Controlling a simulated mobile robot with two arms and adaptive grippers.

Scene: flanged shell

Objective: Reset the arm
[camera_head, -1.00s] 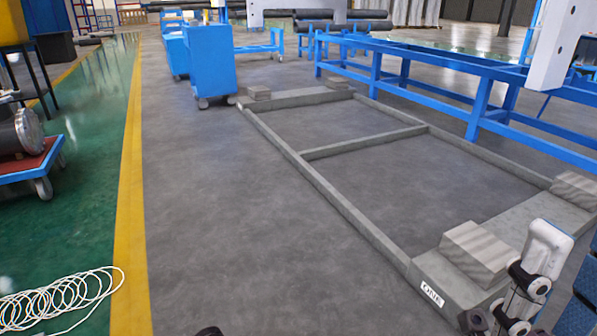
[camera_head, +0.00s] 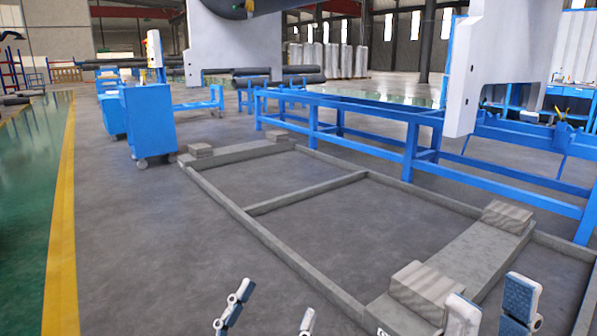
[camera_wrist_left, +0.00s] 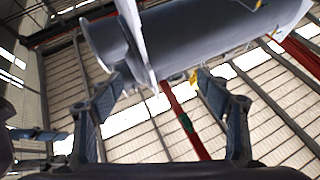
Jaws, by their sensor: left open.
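My left gripper (camera_head: 275,300) is at the bottom edge of the head view, its two fingers apart with only floor between them. In the left wrist view the left gripper (camera_wrist_left: 163,80) points up, fingers spread and empty. My right gripper (camera_head: 492,298) is at the bottom right of the head view, its two fingers apart in front of the grey floor frame. A large grey flanged shell (camera_wrist_left: 205,35) crosses the top of the left wrist view, beyond the fingers. What looks like its dark underside (camera_head: 238,6) shows at the top of the head view.
A grey floor frame (camera_head: 232,207) with several blocks lies ahead. White upright plates (camera_head: 235,48) and (camera_head: 492,70) hang above a long blue steel stand (camera_head: 410,150). A blue cabinet on wheels (camera_head: 148,120) stands at left. Grey floor is free left of the frame, beside a yellow line (camera_head: 62,220).

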